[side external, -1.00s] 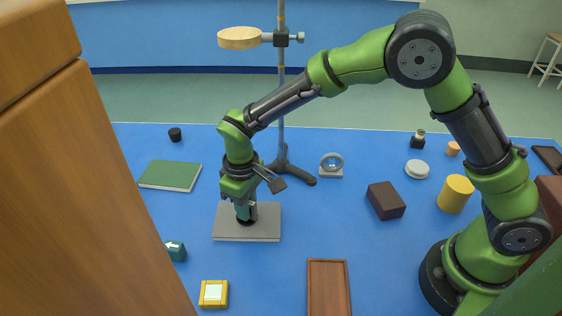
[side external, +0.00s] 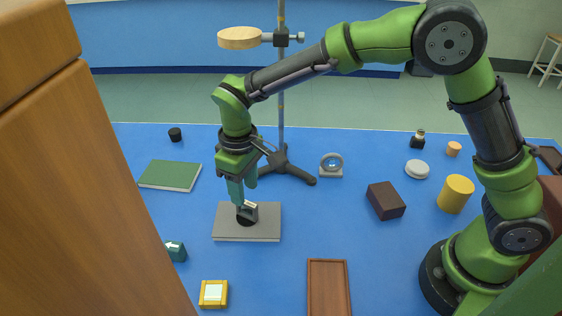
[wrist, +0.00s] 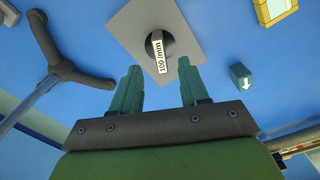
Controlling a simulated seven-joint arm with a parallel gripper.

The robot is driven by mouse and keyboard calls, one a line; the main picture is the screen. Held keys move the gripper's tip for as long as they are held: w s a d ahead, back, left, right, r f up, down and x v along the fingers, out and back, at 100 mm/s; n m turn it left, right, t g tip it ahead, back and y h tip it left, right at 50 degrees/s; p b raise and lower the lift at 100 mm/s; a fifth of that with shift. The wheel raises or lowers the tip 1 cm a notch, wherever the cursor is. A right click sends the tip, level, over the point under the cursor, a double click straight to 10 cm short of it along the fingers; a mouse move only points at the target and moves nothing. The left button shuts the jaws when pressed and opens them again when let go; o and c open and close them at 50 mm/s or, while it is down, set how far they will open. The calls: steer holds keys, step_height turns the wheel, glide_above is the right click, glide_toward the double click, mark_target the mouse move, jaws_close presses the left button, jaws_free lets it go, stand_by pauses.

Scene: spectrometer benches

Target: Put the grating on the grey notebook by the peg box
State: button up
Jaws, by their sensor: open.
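The grating, a black round-based piece with a white label reading "100 l/mm" (side external: 248,212), stands on the grey notebook (side external: 228,233). In the wrist view the grating (wrist: 158,48) sits near the middle of the grey notebook (wrist: 129,22). My gripper (side external: 243,192) is open and empty just above the grating; in the wrist view its fingertips (wrist: 160,66) are apart with the grating ahead of them, not clasped. I cannot tell which thing is the peg box.
A dark brown block (side external: 386,201) is to the right and a teal arrow block (side external: 176,251) to the left. A stand (side external: 283,165) with a raised round wooden plate (side external: 239,38) rises behind my gripper. A green book (side external: 170,175) lies left. Blue table is clear around the notebook.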

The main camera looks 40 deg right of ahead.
steer(key=s+d+r+m+t+y, duration=0.1)
steer(key=s+d+r+m, duration=0.15)
steer(key=d+r, duration=0.35)
steer(key=s+d+r+m+t+y, duration=0.15)
steer(key=s+d+r, duration=0.3)
steer(key=r, duration=0.45)
steer(key=s+d+m+t, duration=0.4)
steer(key=s+d, duration=0.3)
steer(key=s, duration=0.3)
steer(key=shift+s+d+m+t, duration=0.3)
steer(key=shift+s+d+t, duration=0.05)
steer(key=shift+s+d, duration=0.05)
